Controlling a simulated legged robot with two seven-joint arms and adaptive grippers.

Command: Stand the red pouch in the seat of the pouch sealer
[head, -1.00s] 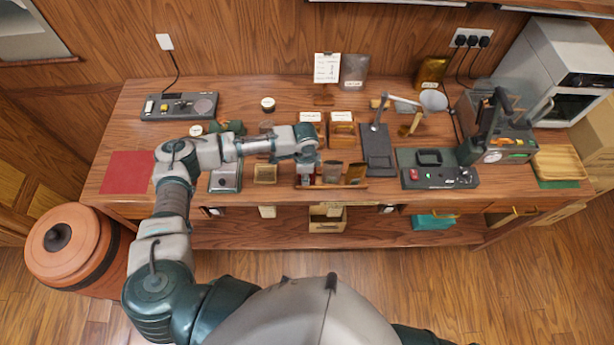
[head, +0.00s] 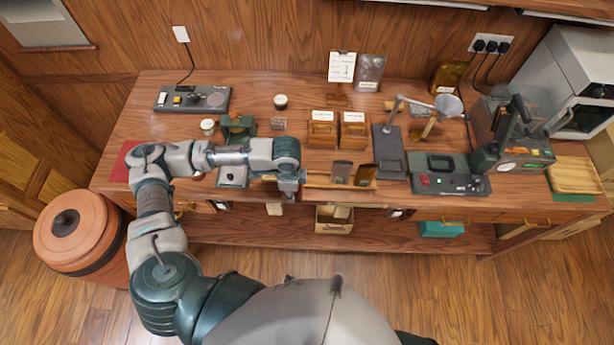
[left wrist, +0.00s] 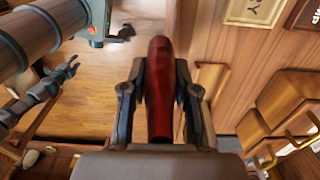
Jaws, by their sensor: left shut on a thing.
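The red pouch (left wrist: 160,90) is seen edge-on in the left wrist view, upright between the fingers of my left gripper (left wrist: 162,100), which is shut on it. In the head view my left gripper (head: 289,192) is at the bench's front edge, left of the wooden pouch rack (head: 318,181); the pouch is hard to make out there. A dark unit with a raised rectangular frame (head: 440,163) and red and green lights stands right of the rack, apart from my gripper. It looks like the pouch sealer's seat, beside a lever-handled machine (head: 510,140). My right gripper cannot be made out.
Two other pouches, one grey-brown (head: 341,171) and one dark gold (head: 364,175), stand in the rack. Wooden boxes (head: 322,132) stand behind the rack.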

